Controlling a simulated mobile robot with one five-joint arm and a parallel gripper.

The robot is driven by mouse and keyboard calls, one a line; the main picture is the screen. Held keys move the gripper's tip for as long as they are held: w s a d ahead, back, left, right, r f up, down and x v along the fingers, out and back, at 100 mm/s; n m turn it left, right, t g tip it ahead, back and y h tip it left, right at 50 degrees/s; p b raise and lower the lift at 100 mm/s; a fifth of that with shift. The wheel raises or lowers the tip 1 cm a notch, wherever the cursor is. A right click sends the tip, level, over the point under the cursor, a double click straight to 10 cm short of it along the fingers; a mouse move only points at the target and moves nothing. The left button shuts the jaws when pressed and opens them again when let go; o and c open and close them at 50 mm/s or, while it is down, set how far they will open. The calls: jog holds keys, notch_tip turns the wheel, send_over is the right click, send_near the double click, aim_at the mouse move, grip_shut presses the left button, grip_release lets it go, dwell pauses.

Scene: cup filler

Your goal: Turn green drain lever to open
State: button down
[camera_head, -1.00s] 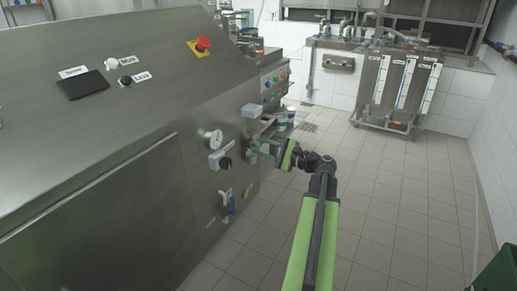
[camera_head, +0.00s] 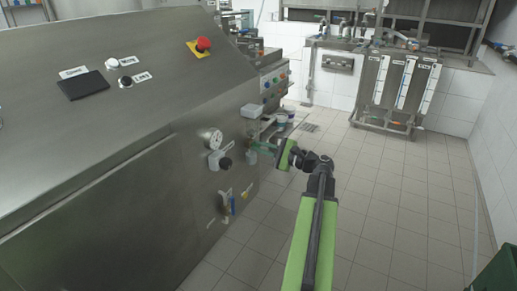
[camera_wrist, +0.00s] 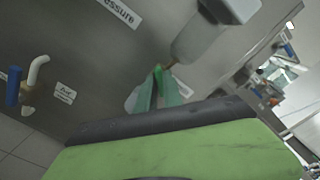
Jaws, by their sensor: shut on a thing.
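My gripper (camera_head: 264,147) reaches left to the front of the steel machine. In the wrist view its pale green fingers (camera_wrist: 155,95) show past the green and black gripper body. They are closed together around the green drain lever (camera_wrist: 158,74), a small bright green piece at the fingertips beside a grey box-like fitting (camera_wrist: 205,35). Most of the lever is hidden by the fingers. In the head view the lever is too small and covered to make out its angle.
The machine front carries a pressure gauge (camera_head: 211,139), a black knob (camera_head: 225,163) and a blue-handled valve (camera_head: 231,205); this valve also shows in the wrist view (camera_wrist: 13,86). The tiled floor (camera_head: 400,200) to the right is clear.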

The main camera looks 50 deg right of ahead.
jog(key=shift+f, duration=0.2)
jog(key=shift+m, duration=5.1)
jog(key=c, duration=1.5)
grip_release()
jog(key=shift+d, duration=0.1)
